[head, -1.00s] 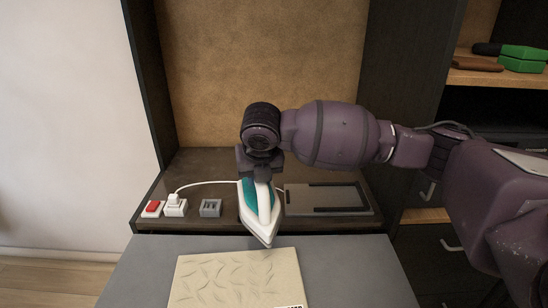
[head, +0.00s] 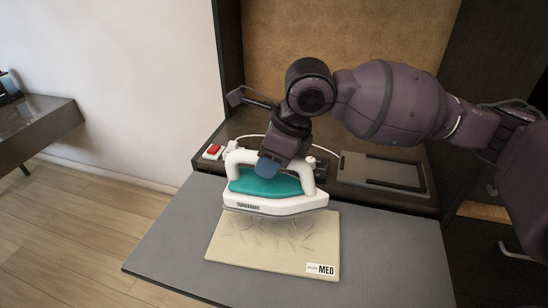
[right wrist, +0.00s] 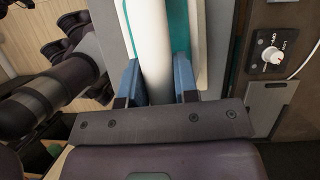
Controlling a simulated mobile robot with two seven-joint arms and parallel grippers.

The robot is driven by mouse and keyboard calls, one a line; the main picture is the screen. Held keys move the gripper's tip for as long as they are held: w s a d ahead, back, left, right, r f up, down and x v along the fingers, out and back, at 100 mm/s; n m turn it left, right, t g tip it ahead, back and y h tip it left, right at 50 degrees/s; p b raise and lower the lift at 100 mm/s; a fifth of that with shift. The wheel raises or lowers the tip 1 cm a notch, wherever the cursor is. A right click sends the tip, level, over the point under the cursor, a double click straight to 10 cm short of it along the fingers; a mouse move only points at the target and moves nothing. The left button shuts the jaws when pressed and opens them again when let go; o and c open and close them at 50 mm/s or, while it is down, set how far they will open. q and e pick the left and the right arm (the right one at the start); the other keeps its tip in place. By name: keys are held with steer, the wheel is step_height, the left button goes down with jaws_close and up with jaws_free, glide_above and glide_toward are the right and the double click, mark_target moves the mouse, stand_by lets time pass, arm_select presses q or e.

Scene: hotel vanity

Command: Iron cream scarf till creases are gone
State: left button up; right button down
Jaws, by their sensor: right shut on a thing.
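The cream scarf (head: 262,256) lies flat on the grey ironing surface (head: 395,235), with several crease marks on its upper part and a label reading MED at its lower right corner. My right gripper (head: 270,165) is shut on the iron's handle from above. In the right wrist view its blue fingers (right wrist: 157,82) sit on both sides of the white handle (right wrist: 152,45). My left gripper is not in view.
A dark shelf behind the board holds a red switch (head: 213,150), a white plug with the iron's cord, and a flat dark rest (head: 385,170). A dial control (right wrist: 272,57) shows in the right wrist view. Another dark table (head: 35,130) stands far left.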

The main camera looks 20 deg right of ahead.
mark_target(266, 185)
steer(key=shift+f+b, duration=1.2)
steer(key=shift+f, duration=0.95)
steer(key=shift+f+b, duration=0.3)
steer(key=shift+b, duration=0.1)
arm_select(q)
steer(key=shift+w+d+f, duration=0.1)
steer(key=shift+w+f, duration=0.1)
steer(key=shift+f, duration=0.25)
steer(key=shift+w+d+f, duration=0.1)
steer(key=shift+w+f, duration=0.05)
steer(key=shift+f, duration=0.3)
arm_select(e)
steer(key=shift+r, duration=0.15)
